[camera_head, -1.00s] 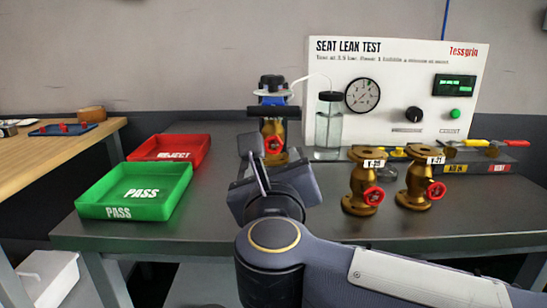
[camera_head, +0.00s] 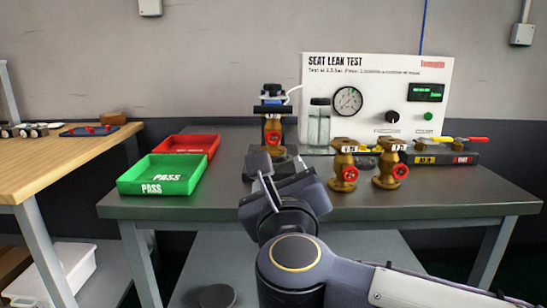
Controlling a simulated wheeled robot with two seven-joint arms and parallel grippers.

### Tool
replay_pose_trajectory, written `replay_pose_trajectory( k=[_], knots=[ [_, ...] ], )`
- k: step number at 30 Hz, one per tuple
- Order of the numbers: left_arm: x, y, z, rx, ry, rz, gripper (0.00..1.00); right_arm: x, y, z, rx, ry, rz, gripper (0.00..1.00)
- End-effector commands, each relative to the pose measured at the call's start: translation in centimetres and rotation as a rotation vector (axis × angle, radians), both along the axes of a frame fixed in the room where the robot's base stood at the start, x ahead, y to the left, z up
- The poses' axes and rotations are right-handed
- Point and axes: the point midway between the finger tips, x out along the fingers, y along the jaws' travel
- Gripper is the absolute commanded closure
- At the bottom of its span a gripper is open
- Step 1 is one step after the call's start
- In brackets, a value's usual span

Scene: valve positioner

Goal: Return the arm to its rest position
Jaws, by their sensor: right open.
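My right gripper (camera_head: 268,176) is open and empty, in the middle of the head view, in front of the bench. Its arm comes in from the lower right. Behind it, a brass valve with a red handwheel (camera_head: 272,133) stands upright in a test fixture (camera_head: 272,103) with a black clamp on top; the gripper hides part of the fixture's base. Two more brass valves with red handwheels, a left one (camera_head: 343,166) and a right one (camera_head: 390,165), stand upright on the bench to the right of the gripper. My left gripper is not in view.
The grey bench (camera_head: 440,194) holds a green PASS tray (camera_head: 160,186), a red REJECT tray (camera_head: 212,146) and the seat leak test panel (camera_head: 375,75). The trays look empty. A wooden table (camera_head: 60,155) stands at the left. The bench's front right is clear.

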Motion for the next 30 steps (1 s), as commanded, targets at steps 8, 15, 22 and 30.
replay_pose_trajectory(
  k=[8, 15, 22, 30],
  knots=[
    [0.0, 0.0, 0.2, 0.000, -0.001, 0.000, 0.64, 0.3, -2.1, 1.0, -0.215, -0.095, 0.076, 0.48],
    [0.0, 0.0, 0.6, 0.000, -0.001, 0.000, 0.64, -0.4, -4.9, -0.1, -0.597, -0.194, 0.187, 0.48],
    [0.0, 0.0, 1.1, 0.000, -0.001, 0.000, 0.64, -4.5, -9.8, -8.4, -1.267, -0.200, 0.418, 0.48],
    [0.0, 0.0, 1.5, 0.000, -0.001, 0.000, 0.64, -13.0, -15.7, -21.7, -1.828, -0.052, 0.851, 0.48]
  ],
)
